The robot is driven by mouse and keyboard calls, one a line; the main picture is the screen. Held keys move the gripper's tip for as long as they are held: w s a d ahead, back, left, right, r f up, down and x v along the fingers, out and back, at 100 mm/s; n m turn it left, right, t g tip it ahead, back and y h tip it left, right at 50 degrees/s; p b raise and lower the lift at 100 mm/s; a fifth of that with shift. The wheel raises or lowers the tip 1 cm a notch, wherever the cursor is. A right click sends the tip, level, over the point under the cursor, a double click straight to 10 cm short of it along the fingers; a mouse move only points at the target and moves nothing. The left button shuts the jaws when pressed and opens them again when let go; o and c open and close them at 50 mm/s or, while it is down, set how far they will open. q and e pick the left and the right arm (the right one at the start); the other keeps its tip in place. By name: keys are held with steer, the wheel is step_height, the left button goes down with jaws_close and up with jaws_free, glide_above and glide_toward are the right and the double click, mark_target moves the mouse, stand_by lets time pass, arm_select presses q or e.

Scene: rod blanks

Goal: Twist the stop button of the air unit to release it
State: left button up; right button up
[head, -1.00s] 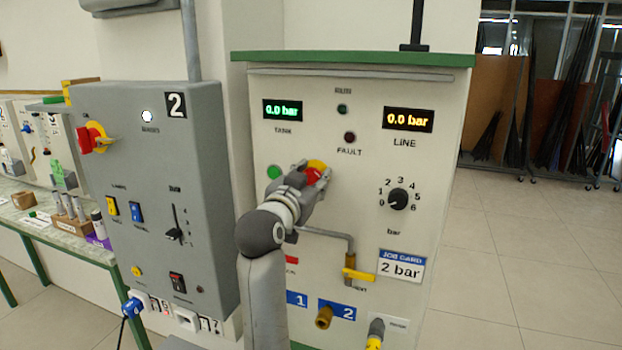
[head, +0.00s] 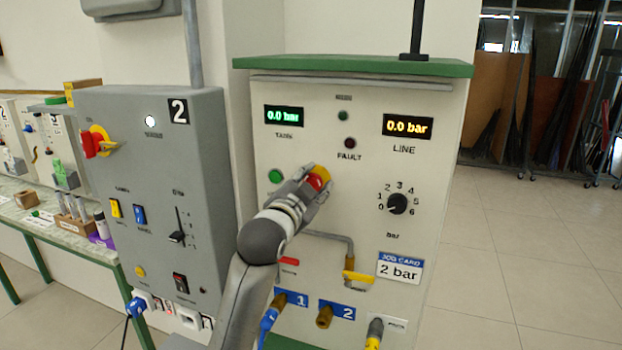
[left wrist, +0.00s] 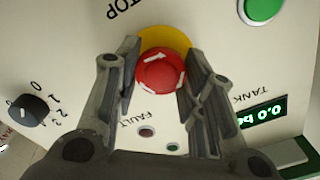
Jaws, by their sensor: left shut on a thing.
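The stop button is a red round knob with white arrow marks on a yellow disc, on the front of the pale air unit (head: 440,120). The knob shows in the head view (head: 317,179) and in the left wrist view (left wrist: 162,73). My left gripper (head: 313,184) is at the panel with its fingers on either side of the red knob, shut on it. In the left wrist view the two grey fingers (left wrist: 163,60) flank the knob, and the yellow disc shows behind it. My right gripper is out of view.
A green button (head: 275,176) sits left of the stop button. A black dial (head: 397,204) is to the right. Both displays read 0.0 bar. A yellow-handled valve (head: 357,277) and hose ports are below. A grey control box (head: 150,240) stands left; open floor lies right.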

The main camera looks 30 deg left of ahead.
arm_select(q)
steer(key=shift+r+m+p, duration=0.3)
steer(key=shift+m+p, duration=0.25)
steer(key=shift+m, duration=0.55)
steer(key=o, duration=1)
steer(key=shift+w+f, duration=0.25)
steer(key=shift+w, duration=0.1)
steer(key=shift+o, duration=0.2)
steer(key=shift+s, duration=0.15)
steer(key=v, duration=0.7)
steer(key=shift+s, duration=0.2)
